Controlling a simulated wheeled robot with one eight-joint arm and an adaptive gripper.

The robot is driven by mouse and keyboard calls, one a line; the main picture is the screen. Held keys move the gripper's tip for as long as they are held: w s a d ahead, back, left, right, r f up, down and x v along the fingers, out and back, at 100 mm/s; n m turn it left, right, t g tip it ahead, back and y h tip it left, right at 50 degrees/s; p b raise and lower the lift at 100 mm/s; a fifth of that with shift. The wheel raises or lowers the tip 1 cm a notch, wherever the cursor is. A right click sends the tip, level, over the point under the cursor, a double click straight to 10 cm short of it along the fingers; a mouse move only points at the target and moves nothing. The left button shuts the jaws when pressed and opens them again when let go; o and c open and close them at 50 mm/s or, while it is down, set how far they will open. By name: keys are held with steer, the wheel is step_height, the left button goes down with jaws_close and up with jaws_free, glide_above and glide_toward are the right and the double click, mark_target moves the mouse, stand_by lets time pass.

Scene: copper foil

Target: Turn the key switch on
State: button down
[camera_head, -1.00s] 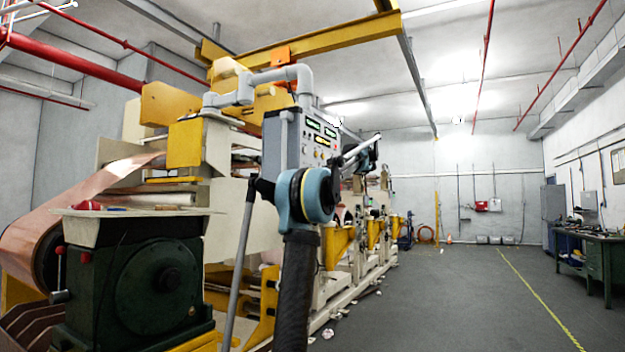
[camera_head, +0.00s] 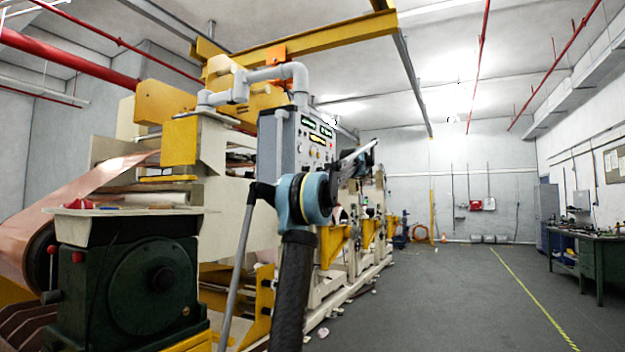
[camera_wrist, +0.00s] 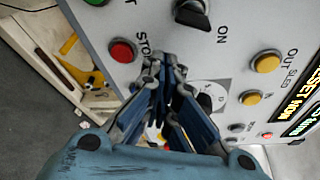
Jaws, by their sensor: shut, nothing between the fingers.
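The grey control panel (camera_head: 308,137) stands on the machine in the head view, with lit green displays and small knobs. In the wrist view the panel (camera_wrist: 150,18) fills the upper part. A black switch (camera_wrist: 192,12) marked ON is at the top edge, partly cut off. A second dark switch (camera_wrist: 205,101) sits on a round pale plate, partly behind the fingers. I cannot tell surely which is the key switch. My gripper (camera_wrist: 166,62) is shut and empty, its fingertips in front of the panel between the two switches; contact is unclear. In the head view my arm partly hides the panel's lower part.
A red STOP button (camera_wrist: 123,50) is left of the fingertips, and yellow buttons (camera_wrist: 266,62) are at right. A grey pipe arm (camera_head: 285,72) carries the panel. The green machine housing (camera_head: 130,290) stands at lower left. Open floor (camera_head: 440,310) lies to the right.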

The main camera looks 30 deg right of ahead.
steer(key=v, duration=0.9)
steer(key=shift+s+d, duration=0.15)
steer(key=shift+d, duration=0.25)
steer(key=c, duration=1.8)
jaws_free()
steer(key=shift+s+d, duration=0.1)
steer(key=shift+s, duration=0.3)
steer(key=s+d+r+n+y, duration=0.2)
steer(key=s+n+y, duration=0.4)
steer(key=n, duration=1.4)
steer(key=shift+n+g+h, duration=0.3)
steer(key=shift+h, duration=0.3)
steer(key=x, duration=1.7)
steer(key=shift+s+a, duration=0.1)
steer(key=shift+a, duration=0.25)
jaws_close()
